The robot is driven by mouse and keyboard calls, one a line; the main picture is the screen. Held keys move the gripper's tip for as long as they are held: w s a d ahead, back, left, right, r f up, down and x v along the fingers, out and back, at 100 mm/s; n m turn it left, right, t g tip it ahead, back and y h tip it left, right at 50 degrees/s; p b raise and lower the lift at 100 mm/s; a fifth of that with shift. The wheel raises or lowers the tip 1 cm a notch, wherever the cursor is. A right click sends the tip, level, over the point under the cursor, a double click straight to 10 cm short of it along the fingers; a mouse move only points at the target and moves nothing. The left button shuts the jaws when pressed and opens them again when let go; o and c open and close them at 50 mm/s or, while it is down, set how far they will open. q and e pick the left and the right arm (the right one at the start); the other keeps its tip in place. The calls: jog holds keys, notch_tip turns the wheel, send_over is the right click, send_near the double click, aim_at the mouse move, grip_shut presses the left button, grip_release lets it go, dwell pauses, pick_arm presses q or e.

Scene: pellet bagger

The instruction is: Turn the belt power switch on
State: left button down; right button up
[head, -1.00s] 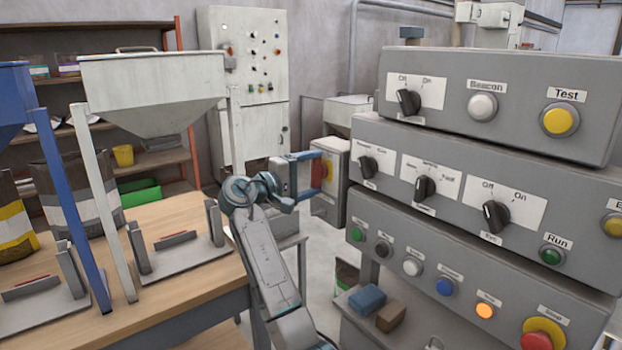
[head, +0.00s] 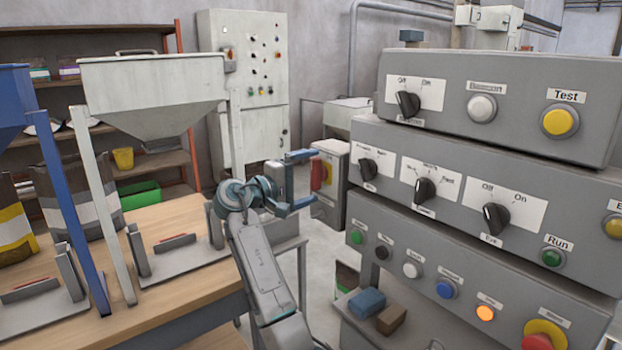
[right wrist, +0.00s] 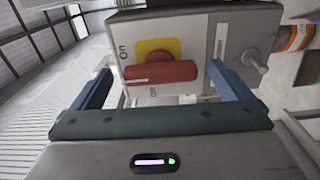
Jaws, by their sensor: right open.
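The belt power switch is a red rotary handle (right wrist: 160,72) on a yellow plate, on a grey box with On and Off labels. In the head view, the red and yellow switch (head: 321,175) shows on the pale box beyond my right gripper (head: 313,179). My right gripper is open, with one blue finger above the other in the head view. In the right wrist view, the right gripper's fingers (right wrist: 160,70) stand either side of the red handle, with gaps; no contact shows. The handle's bar lies across the picture, beside the Off label. My left gripper is out of view.
A stacked control panel (head: 490,215) with knobs and buttons stands close on the right. A wooden table (head: 170,240) with a hopper (head: 150,85) stands on the left. A blue block (head: 367,302) and a brown block (head: 392,318) lie below the panel.

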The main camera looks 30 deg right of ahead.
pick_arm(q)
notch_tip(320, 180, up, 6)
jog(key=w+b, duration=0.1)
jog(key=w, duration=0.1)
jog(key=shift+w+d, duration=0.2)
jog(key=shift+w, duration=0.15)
pick_arm(e)
jog(key=a, duration=0.9)
jog(key=shift+s+a, duration=0.4)
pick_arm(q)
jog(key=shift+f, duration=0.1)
